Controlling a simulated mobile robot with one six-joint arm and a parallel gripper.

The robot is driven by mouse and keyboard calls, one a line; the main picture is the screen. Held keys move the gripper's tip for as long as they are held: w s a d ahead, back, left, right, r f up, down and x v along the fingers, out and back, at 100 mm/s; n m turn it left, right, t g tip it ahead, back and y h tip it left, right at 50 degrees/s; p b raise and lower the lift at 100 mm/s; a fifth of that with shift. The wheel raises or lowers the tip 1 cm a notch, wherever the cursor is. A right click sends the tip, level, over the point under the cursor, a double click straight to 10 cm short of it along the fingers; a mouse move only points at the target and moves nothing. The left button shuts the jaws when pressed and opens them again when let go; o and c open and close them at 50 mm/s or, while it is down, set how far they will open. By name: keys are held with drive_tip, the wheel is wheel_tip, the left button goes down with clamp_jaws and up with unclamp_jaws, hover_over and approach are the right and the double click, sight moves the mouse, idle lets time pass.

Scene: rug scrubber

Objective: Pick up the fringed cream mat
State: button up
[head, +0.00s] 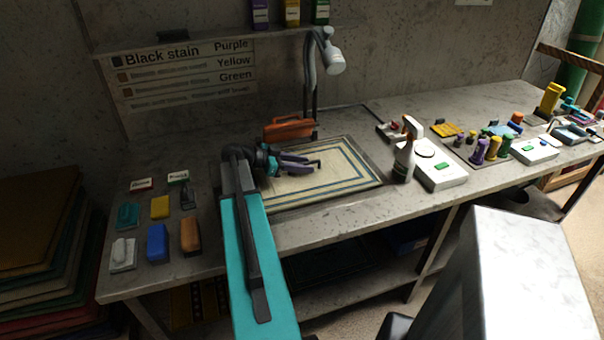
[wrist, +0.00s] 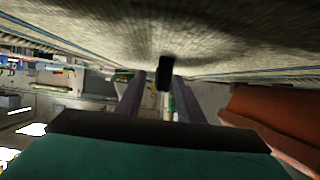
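The cream mat (head: 345,165) with blue border stripes lies flat in a shallow tray on the bench in the head view. My gripper (head: 314,163) is low over its left and middle part, with its fingers pointing right. The arm and gripper hide the mat's left side, and the fringe is too small to make out. In the wrist view the mat (wrist: 235,40) fills the top of the picture, close to the fingers. My gripper (wrist: 160,80) has its two fingers apart there, with a small dark block showing between their ends. I cannot tell whether a finger touches the mat.
An orange case (head: 288,128) and a lamp (head: 332,60) stand behind the mat. A spray bottle (head: 406,150) and a white box (head: 440,175) stand close to its right. Several sponges and brushes, including a blue block (head: 157,243), lie at the left.

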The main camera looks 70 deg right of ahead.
clamp_jaws()
drive_tip(key=shift+r, duration=0.15)
